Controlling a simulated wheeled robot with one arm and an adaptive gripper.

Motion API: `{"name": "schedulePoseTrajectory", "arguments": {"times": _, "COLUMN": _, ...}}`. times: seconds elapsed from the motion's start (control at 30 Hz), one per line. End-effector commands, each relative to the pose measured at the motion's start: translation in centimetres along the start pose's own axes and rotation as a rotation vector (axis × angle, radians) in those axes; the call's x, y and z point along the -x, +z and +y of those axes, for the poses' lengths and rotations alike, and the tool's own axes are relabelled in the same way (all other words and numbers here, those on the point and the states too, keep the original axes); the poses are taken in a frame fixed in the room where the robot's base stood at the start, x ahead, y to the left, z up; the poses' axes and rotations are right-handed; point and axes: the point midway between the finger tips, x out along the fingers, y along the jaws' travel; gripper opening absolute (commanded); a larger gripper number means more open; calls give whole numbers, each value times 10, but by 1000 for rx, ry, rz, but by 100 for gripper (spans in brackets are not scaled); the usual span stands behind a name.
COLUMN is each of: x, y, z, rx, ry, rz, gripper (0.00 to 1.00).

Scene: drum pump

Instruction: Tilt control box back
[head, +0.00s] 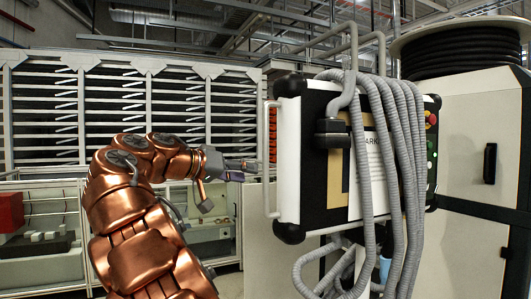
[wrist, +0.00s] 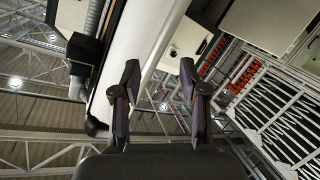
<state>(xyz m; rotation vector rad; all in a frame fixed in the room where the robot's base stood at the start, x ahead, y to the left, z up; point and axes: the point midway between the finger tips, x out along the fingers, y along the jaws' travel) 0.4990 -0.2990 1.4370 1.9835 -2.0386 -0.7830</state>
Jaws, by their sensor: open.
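The control box (head: 288,170) has a white body with black corner bumpers. Thick grey hoses (head: 385,150) hang over its front, and a paper sheet hides part of it. A pale bar handle (head: 268,150) runs upright along its left side. My gripper (head: 226,181) is open and empty just left of this handle. In the wrist view, my gripper (wrist: 159,82) has its fingers spread, and the handle (wrist: 165,45) runs between them in the picture. No finger visibly touches it, and its depth is unclear. The box's white side (wrist: 130,35) fills the wrist view's upper middle.
A pale cabinet (head: 470,120) with a black cable reel (head: 460,50) stands right of the box. Looping hoses (head: 325,265) hang below it. A louvred wall rack (head: 60,110) and a bench with a red box (head: 10,212) stand behind on the left.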

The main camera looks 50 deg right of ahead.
Motion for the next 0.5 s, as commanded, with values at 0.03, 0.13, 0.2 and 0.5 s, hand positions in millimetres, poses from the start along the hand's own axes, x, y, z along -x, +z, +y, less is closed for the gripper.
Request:
{"name": "schedulePoseTrajectory", "arguments": {"times": 0.03, "x": 1, "y": -10, "z": -2, "rx": -50, "ry": 20, "rz": 28, "gripper": 43}}
{"name": "schedulePoseTrajectory", "arguments": {"times": 0.13, "x": 6, "y": -28, "z": 1, "rx": -151, "ry": 57, "rz": 81, "gripper": 43}}
{"name": "schedulePoseTrajectory", "arguments": {"times": 0.2, "x": 8, "y": -37, "z": 4, "rx": -224, "ry": 79, "rz": 111, "gripper": 43}}
{"name": "schedulePoseTrajectory", "arguments": {"times": 0.5, "x": 14, "y": -50, "z": 18, "rx": -476, "ry": 128, "rz": 188, "gripper": 43}}
